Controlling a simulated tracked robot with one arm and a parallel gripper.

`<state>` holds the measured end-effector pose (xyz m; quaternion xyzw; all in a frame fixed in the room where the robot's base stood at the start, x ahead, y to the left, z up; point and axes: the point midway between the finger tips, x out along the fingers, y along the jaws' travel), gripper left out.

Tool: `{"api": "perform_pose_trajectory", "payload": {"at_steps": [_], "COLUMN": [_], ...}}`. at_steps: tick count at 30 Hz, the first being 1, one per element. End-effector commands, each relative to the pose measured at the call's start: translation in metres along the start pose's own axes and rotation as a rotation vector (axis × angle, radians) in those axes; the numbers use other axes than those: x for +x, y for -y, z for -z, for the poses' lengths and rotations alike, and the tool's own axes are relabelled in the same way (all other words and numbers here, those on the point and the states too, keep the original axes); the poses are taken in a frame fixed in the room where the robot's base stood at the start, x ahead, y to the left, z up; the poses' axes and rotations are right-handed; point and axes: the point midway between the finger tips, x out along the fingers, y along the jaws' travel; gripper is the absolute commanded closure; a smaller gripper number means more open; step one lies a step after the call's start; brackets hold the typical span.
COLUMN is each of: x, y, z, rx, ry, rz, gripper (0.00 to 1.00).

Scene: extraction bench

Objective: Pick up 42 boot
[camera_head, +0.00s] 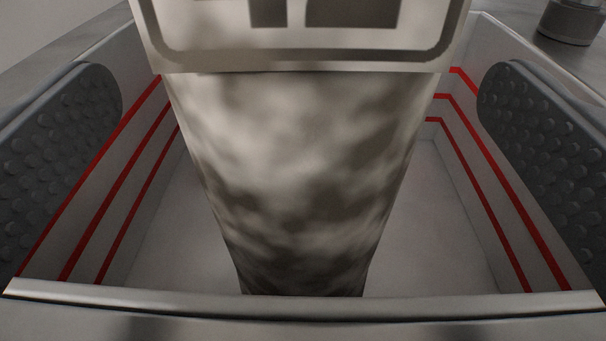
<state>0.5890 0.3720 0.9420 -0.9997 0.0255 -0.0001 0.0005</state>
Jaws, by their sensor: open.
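A tall mottled beige-and-grey piece (300,170), which I take for the 42 boot, fills the middle of the view and narrows downward. A pale plate with a grey border (300,57) is at its top. The plate's dark characters are cut off by the picture's top edge, so I cannot read the number. My gripper (303,150) is open, with one dark studded pad at the far left and one at the far right. The boot shows between the pads with a wide gap on both sides. Its lower end is hidden behind the front rim.
The boot is in a white-walled bin (465,185) with red stripes on its side walls. A metal rim (300,305) crosses the front. The bin floor is bare on both sides of the boot. A dark metal cylinder (571,22) stands outside, at the top right.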

Motion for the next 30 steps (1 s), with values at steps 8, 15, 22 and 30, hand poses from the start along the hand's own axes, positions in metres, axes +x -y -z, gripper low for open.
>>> {"api": "perform_pose_trajectory", "payload": {"at_steps": [8,15,22,30], "x": [0.025,0.026,0.025,0.025], "y": [-0.001,-0.001,-0.001,0.0], "z": [-0.001,0.0,0.0,0.001], "rx": [0.0,-0.001,-0.001,0.0], "ry": [0.001,0.001,0.001,0.0], "rz": [-0.002,-0.001,-0.001,0.0], "gripper": [0.0,0.06,0.7,0.84]}}
